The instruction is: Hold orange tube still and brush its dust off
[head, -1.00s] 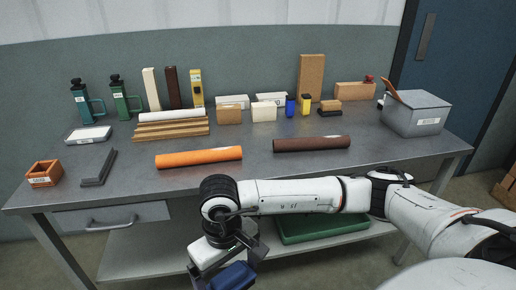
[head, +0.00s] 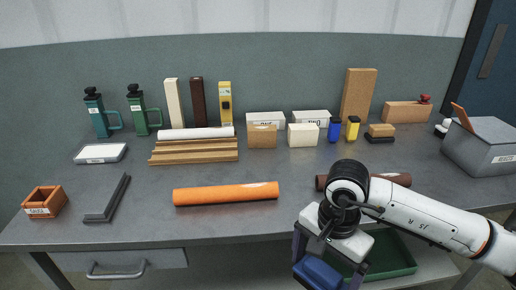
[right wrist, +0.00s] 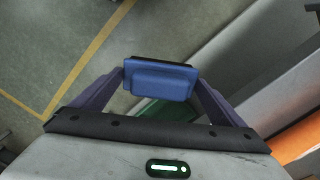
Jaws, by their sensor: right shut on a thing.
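The orange tube (head: 226,194) lies sideways near the front of the grey table, with a paler patch towards its right end. An orange surface (right wrist: 299,138), likely the same tube, shows at the right edge of the right wrist view. My right gripper (head: 328,270) is in front of the table edge, to the right of and below the tube, pointing down. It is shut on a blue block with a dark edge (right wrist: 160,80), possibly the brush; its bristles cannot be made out. The block and tube are apart. My left gripper is not in view.
A brown tube (head: 391,179) lies to the right, partly behind my right arm. A black angle piece (head: 107,199) and an orange box (head: 45,201) stand at the left. Wooden strips (head: 194,151) and a white roll (head: 196,133) lie behind. The table around the orange tube is clear.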

